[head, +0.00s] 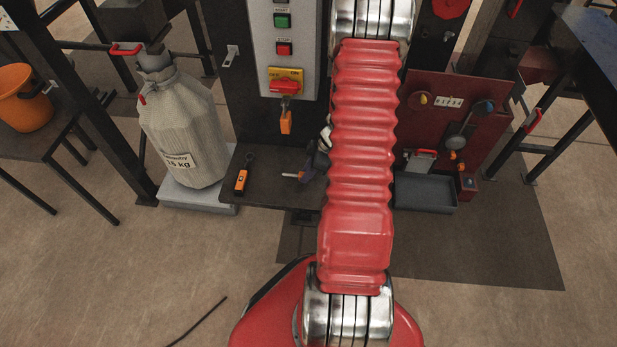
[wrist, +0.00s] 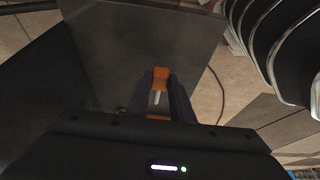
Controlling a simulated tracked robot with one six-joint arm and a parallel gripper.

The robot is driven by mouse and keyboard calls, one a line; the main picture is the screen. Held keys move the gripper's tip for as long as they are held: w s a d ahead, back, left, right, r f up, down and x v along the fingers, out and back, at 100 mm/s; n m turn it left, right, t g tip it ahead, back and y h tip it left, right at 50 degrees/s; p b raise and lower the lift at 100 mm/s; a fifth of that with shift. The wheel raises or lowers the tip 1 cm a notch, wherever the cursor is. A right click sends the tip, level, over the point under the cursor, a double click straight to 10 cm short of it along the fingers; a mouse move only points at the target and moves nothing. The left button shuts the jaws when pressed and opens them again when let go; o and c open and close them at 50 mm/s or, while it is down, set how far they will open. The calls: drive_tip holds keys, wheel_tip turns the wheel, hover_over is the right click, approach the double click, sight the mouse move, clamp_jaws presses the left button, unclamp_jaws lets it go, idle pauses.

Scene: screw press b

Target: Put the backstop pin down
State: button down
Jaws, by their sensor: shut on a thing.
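My gripper (head: 311,166) is low over the dark shelf (head: 268,192) of the press, left of my red arm in the head view. Its purple fingers are shut on the backstop pin, which shows in the wrist view (wrist: 160,77) as an orange part with a pale shaft between the fingers. In the head view a small pale end of the pin (head: 290,176) pokes out left of the fingers. The bare shelf (wrist: 120,60) lies beneath the pin in the wrist view. Whether the pin touches the shelf I cannot tell.
An orange tool (head: 241,182) lies on the shelf left of my gripper. A grey sack (head: 183,125) stands further left. An orange tag (head: 286,122) hangs below the control box (head: 284,50). A grey tray (head: 424,193) is to the right. Bare shelf lies between tool and gripper.

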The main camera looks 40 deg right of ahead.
drive_tip(key=shift+f, duration=1.85)
drive_tip(key=c, duration=1.6)
unclamp_jaws()
drive_tip(key=shift+f, duration=0.1)
drive_tip(key=shift+o, duration=0.2)
drive_tip(key=v, duration=1.2)
